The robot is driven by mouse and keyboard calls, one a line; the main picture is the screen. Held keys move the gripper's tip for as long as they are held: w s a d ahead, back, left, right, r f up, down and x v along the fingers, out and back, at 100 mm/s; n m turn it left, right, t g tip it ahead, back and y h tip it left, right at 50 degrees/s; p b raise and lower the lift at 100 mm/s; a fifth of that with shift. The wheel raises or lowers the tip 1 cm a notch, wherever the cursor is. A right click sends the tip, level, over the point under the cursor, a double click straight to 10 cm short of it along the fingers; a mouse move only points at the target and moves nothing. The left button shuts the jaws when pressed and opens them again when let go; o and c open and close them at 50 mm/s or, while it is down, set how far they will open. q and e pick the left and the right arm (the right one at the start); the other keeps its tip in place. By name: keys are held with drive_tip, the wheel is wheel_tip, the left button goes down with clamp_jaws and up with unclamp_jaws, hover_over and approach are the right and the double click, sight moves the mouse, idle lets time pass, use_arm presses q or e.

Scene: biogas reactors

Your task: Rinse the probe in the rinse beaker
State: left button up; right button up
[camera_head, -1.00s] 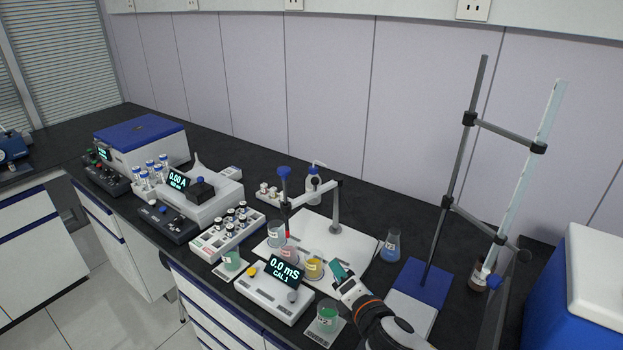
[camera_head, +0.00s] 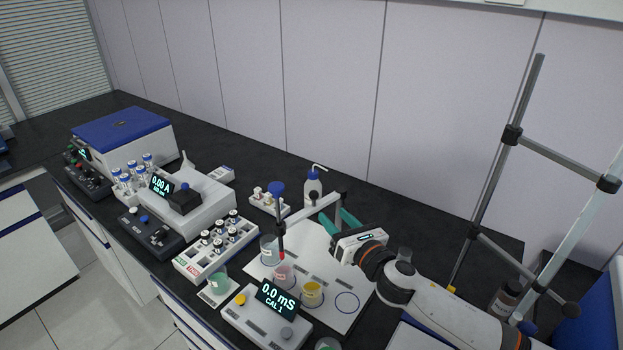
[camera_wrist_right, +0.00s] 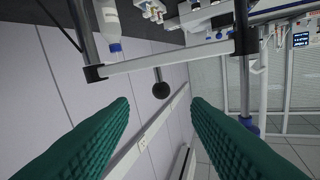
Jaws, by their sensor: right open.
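The probe (camera_head: 280,225) hangs upright from the stand's arm (camera_head: 312,208), with a blue head and a red tip. Its tip is close to a pink-liquid beaker (camera_head: 285,277) and a clear-liquid beaker (camera_head: 268,250); I cannot tell whether it is inside either. A yellow-liquid beaker (camera_head: 312,293) stands to the right. I cannot read which is the rinse beaker. My right gripper (camera_head: 341,221) is open, its teal fingers near the stand's post. In the right wrist view the stand's dark ball knob (camera_wrist_right: 161,90) shows between the open fingers (camera_wrist_right: 161,105). My left gripper is out of view.
A meter (camera_head: 266,312) reading 0.0 mS stands in front of the beakers. A white board (camera_head: 335,312) with an empty blue ring lies under them. A wash bottle (camera_head: 312,188) stands behind. A vial rack (camera_head: 215,247) is to the left, a tall clamp stand (camera_head: 500,175) to the right.

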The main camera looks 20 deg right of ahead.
sight(314, 201)
drive_tip(key=p+x, duration=0.2)
drive_tip(key=x, duration=1)
drive_tip(key=shift+c, duration=0.5)
drive_tip(key=shift+a, duration=0.1)
clamp_jaws()
